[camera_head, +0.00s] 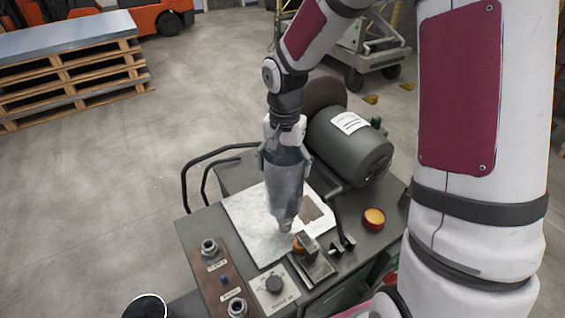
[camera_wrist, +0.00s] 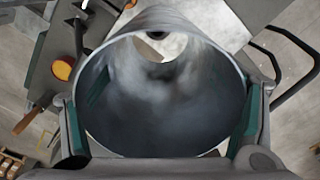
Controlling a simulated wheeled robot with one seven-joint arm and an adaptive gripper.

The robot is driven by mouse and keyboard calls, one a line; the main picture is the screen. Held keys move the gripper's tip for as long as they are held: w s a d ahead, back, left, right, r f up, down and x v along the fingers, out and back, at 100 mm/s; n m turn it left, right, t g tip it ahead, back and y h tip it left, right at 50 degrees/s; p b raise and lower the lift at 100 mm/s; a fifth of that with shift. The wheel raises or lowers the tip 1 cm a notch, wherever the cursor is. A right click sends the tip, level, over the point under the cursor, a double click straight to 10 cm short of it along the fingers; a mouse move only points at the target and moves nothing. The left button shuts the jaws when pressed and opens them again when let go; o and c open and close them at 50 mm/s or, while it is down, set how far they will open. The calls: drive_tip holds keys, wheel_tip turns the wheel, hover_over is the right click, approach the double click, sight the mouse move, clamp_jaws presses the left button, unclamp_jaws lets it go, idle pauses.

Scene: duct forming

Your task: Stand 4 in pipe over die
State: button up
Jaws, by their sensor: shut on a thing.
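A grey metal pipe (camera_head: 284,190) hangs nearly upright below my gripper, above the pale plate (camera_head: 252,220) on the machine top. My gripper (camera_head: 284,160) is shut on the pipe's upper part, one finger on each side. In the wrist view I look down into the pipe's wide mouth (camera_wrist: 165,105), with green finger pads at both sides. A small opening at the far end shows pale surface beyond. In the head view a narrow piece (camera_head: 285,225) shows at the lower end; I cannot tell whether it is the die or part of the pipe, or whether they touch.
A motor (camera_head: 350,145) stands behind right of the pipe. An orange button (camera_head: 374,218) and a small clamp-like fitting (camera_head: 312,262) sit near it. A black rail (camera_head: 190,175) borders the left; open floor lies beyond.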

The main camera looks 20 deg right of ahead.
drive_tip(key=shift+f+b, duration=2.6)
drive_tip(key=shift+f, duration=2.65)
drive_tip(key=o, duration=1.9)
wheel_tip(320, 180, up, 12)
drive_tip(key=shift+r, duration=0.1)
